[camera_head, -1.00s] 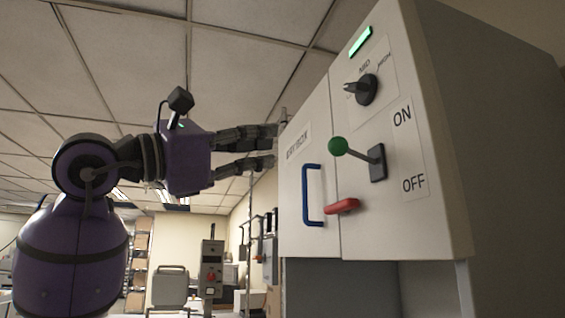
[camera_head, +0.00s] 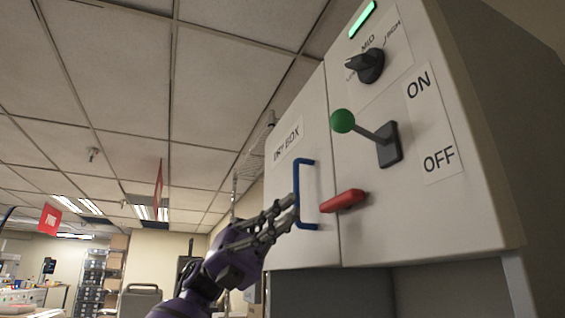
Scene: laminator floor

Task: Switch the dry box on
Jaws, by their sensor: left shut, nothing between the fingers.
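The dry box (camera_head: 300,98) is a light grey cabinet on the right, with a "DRY BOX" label on its closed door. Its switch lever has a green ball knob (camera_head: 342,121) on a grey rod from a dark base plate (camera_head: 388,145). The knob sticks out to the left and slightly up. The ON label (camera_head: 418,85) is above right and the OFF label (camera_head: 438,158) below right. My left gripper (camera_head: 286,213) is shut and empty, its fingertips overlapping the blue door handle (camera_head: 297,195); I cannot tell whether they touch. It is below left of the knob. My right gripper is not in view.
A red handle (camera_head: 343,201) juts out below the lever. A black rotary knob (camera_head: 368,66) and a lit green lamp (camera_head: 362,19) are above it. Shelving (camera_head: 92,280) stands far back on the left. The space left of the knob looks clear.

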